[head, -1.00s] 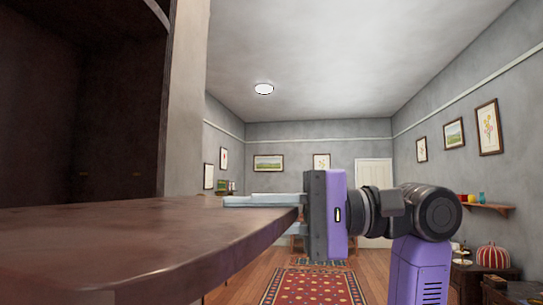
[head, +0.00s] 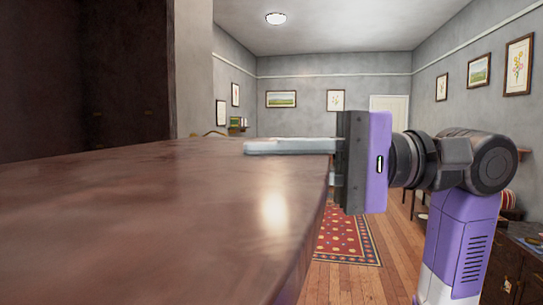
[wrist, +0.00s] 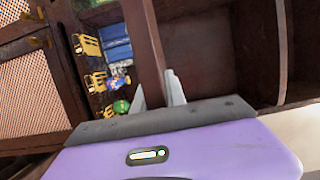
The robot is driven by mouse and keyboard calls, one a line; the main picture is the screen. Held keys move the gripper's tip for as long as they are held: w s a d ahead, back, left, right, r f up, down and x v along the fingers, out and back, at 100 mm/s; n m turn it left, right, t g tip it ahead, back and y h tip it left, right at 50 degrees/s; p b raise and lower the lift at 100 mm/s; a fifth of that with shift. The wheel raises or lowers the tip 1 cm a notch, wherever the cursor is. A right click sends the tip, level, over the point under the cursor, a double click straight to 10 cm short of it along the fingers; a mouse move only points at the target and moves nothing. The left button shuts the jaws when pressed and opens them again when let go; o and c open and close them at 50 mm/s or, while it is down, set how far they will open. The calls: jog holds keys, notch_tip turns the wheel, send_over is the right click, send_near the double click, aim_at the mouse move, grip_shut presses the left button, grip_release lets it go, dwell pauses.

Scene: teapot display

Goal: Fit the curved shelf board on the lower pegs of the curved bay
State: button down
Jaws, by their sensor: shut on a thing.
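The curved shelf board (head: 150,215) is dark reddish brown and fills the lower left of the head view, its top face up. My gripper (head: 290,148) is shut on the board's right edge, one pale finger on top and the other below, mostly hidden. The wrist view shows the board edge-on (wrist: 146,45) between the two fingers (wrist: 157,84). The dark curved bay (head: 90,70) stands behind the board at the left. Two tiny light spots on its back wall may be pegs (head: 97,114). The board hides the bay's lower part, so contact with pegs cannot be told.
A pale upright wall end (head: 193,70) borders the bay. In the wrist view, several small yellow objects (wrist: 90,48) stand on shelves beside a lattice door (wrist: 35,90). A red rug (head: 345,235) lies on open floor. A dark cabinet (head: 525,260) stands at the right.

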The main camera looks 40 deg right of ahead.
aim_at(164, 150)
jog(key=shift+w+a+r+p, duration=0.1)
jog(key=shift+w+a+p, duration=0.05)
jog(key=shift+w+a, duration=0.55)
jog(key=shift+w+a+p, duration=0.2)
jog(key=shift+w+a, duration=0.25)
jog(key=shift+w, duration=0.4)
jog(key=shift+w+a+r+p, duration=0.1)
jog(key=shift+w+a+p, duration=0.05)
jog(key=shift+w+a, duration=0.55)
jog(key=shift+w+d, duration=0.1)
jog(key=shift+d, duration=0.05)
jog(key=shift+p, duration=0.95)
dwell(0.4)
jog(key=shift+w+a+p, duration=0.3)
jog(key=shift+w+a, duration=0.45)
jog(key=shift+w, duration=0.3)
jog(key=shift+w+a+p, duration=0.35)
jog(key=shift+w+a, duration=0.45)
jog(key=shift+w, duration=0.25)
jog(key=shift+w+a+p, duration=0.3)
jog(key=shift+w+a, duration=0.45)
jog(key=shift+w, duration=0.3)
dwell(1.1)
